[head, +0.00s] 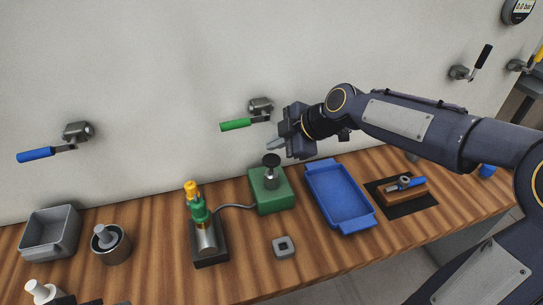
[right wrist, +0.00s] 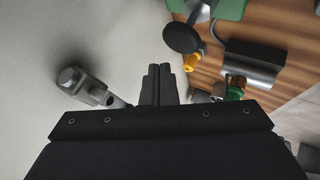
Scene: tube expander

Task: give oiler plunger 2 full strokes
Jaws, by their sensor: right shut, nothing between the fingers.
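The oiler is a green box (head: 268,196) on the bench. Its plunger (head: 271,165) stands up from the top, with a round black knob on a metal stem. The knob also shows large in the right wrist view (right wrist: 182,38), with part of the green box (right wrist: 231,9) above it. My right gripper (head: 274,146) is shut and empty. It is above the plunger knob, close to the wall, and looks apart from it. Its closed fingers also show in the right wrist view (right wrist: 158,72). My left gripper is not in view.
A green-handled wall valve (head: 240,124) is beside my right gripper. A grey block (head: 284,254) lies in front.

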